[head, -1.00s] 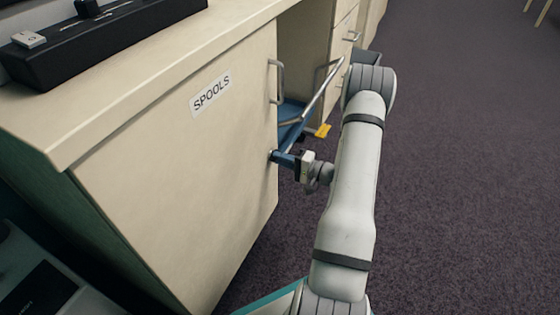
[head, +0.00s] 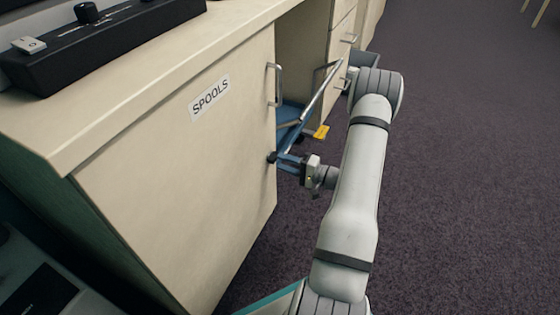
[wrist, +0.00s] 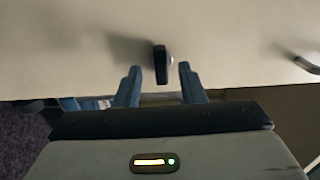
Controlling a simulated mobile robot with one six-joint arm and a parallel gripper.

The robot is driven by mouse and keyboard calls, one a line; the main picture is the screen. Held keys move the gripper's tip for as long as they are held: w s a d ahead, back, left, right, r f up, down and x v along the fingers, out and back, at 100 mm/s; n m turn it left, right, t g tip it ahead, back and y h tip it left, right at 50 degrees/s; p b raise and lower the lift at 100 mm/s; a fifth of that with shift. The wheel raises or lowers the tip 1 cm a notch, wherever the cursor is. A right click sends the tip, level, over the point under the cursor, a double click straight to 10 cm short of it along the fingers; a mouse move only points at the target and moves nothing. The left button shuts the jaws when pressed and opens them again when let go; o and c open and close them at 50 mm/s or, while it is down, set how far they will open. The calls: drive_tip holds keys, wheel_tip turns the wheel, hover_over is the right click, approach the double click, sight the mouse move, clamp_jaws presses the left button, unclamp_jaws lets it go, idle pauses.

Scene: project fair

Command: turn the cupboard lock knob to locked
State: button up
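The black lock knob (head: 271,157) sits on the cream cupboard door (head: 190,170) labelled SPOOLS, near its right edge. In the wrist view the knob (wrist: 160,62) looks like a narrow dark bar, its long side running up and down the picture. My gripper (head: 281,162) is at the door front, pointing at the knob. In the wrist view my gripper (wrist: 160,72) is open, with one blue finger on each side of the knob and a gap to both. Nothing is held. I see no lock markings.
A metal door handle (head: 275,85) is above the knob; its end shows in the wrist view (wrist: 306,65). A blue trolley (head: 291,112) with a metal rail stands behind my gripper. A black control box (head: 110,40) is on the countertop. Carpet at right is free.

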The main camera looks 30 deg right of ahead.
drive_tip(key=p+v, duration=0.1)
drive_tip(key=v, duration=0.4)
drive_tip(key=shift+s+d, duration=0.15)
drive_tip(key=shift+s, duration=0.1)
drive_tip(key=s+a+r+n+g+p, duration=0.2)
drive_tip(key=a+r+g+p, duration=0.35)
drive_tip(key=r, duration=0.55)
drive_tip(key=s+a+r+n+g+p, duration=0.2)
drive_tip(key=a+r+n+g+p, duration=0.15)
drive_tip(key=a+r+p, duration=0.5)
drive_tip(key=s+a+r+n+g+p, duration=0.25)
drive_tip(key=a+r+g, duration=0.25)
drive_tip(key=r, duration=0.8)
drive_tip(key=s+r+h+p, duration=0.3)
drive_tip(key=r+p, duration=0.3)
drive_tip(key=r, duration=0.3)
drive_tip(key=s+a+r+n+t+h+p, duration=0.1)
drive_tip(key=s+r+h+p, duration=0.3)
drive_tip(key=r+p, duration=0.3)
drive_tip(key=s+a+r+n+t+h+p, duration=0.1)
drive_tip(key=s+r+h+p, duration=0.3)
drive_tip(key=r, duration=0.8)
drive_tip(key=s+p, duration=0.1)
drive_tip(key=p, duration=0.1)
drive_tip(key=shift+s+a+p, duration=0.15)
drive_tip(key=shift+a+p, duration=0.1)
drive_tip(key=shift+p, duration=0.05)
drive_tip(key=shift+r, duration=0.1)
